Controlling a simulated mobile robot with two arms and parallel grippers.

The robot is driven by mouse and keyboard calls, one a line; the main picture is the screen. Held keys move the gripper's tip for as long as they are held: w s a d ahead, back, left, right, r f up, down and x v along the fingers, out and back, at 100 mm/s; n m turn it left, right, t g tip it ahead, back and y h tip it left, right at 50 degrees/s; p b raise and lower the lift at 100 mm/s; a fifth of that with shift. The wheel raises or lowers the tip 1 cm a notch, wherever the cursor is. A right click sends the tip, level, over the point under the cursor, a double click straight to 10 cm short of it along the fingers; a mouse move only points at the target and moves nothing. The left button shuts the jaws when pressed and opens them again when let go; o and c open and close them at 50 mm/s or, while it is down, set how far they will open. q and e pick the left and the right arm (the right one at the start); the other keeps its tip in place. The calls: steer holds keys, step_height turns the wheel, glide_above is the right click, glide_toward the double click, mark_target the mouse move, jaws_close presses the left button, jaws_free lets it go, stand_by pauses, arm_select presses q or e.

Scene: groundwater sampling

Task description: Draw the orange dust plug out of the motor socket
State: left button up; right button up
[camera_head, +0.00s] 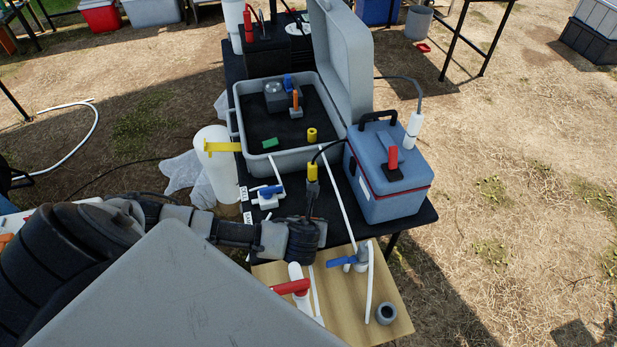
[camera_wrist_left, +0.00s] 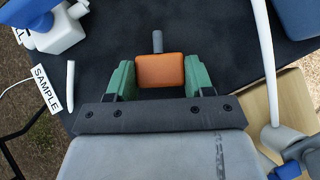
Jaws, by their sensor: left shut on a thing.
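My left gripper (camera_wrist_left: 160,82) is shut on the orange dust plug (camera_wrist_left: 160,70), one green finger on each side of it. The plug's grey stem (camera_wrist_left: 157,41) points away from the gripper over the black table top (camera_wrist_left: 120,30), with no socket visible around it. In the head view, my left gripper (camera_head: 308,228) is over the near part of the black table, and the plug cannot be made out there. A grey round unit (camera_head: 274,94) with blue and orange parts stands in the open grey case (camera_head: 240,105). I cannot tell where the motor socket is. My right gripper is not in view.
A blue box (camera_head: 392,188) stands right of the case. A white valve (camera_head: 268,200) is to the left. A wooden board (camera_head: 395,305) with red- and blue-handled valves is at the front.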

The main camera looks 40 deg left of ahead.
arm_select(q)
steer(key=shift+f, duration=0.3)
